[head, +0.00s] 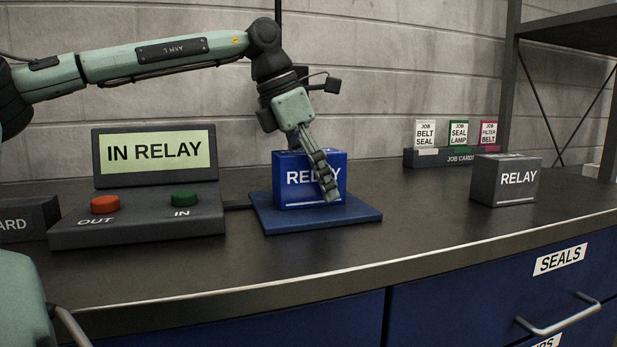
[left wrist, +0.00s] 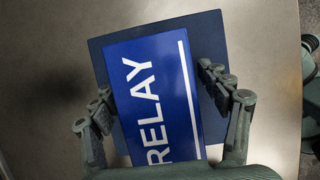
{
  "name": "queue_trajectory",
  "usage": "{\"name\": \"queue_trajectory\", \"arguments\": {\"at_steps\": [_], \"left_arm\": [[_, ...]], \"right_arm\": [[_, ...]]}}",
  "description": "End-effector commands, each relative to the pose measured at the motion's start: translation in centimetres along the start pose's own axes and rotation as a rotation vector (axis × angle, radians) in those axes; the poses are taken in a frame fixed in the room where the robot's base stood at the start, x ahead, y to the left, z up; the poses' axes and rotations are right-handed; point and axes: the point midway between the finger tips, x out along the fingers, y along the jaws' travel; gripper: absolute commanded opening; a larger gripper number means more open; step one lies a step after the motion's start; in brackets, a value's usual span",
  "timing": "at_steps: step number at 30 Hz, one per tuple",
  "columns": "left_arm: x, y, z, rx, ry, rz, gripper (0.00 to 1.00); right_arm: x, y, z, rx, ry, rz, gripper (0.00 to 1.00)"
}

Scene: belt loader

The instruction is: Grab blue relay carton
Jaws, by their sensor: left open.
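The blue relay carton (head: 295,190) stands upright on a blue pad (head: 268,222) on the bench. Its face reads RELAY in white. My left gripper (head: 325,180) comes down from above in front of the carton and hides part of its lettering. In the left wrist view the carton (left wrist: 155,100) lies between the two fingers of my open left gripper (left wrist: 158,100), on the blue pad (left wrist: 215,45). One finger is on each side of it. I cannot tell whether either finger touches it. My right gripper is not in view.
A console (head: 140,232) with an IN RELAY screen, a red OUT button and a green IN button stands left of the pad. A grey RELAY carton (head: 490,187) and a job card holder (head: 415,158) stand to the right. The bench front is clear.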

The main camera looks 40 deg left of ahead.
Motion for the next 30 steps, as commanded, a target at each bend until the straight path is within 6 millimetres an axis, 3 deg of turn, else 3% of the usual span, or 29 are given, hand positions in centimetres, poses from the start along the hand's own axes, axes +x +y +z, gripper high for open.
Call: {"name": "queue_trajectory", "arguments": {"at_steps": [11, 26, 30], "left_arm": [[0.14, 0.0, -0.06, 0.0, 0.0, 0.0, 0.76], [0.1, 0.0, -0.04, 0.0, -0.001, 0.0, 0.14], [0.1, 0.0, -0.04, 0.0, -0.001, 0.0, 0.12]], "right_arm": [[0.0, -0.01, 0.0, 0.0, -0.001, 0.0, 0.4], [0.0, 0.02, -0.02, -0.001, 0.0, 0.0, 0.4], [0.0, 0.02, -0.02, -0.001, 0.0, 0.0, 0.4]]}}
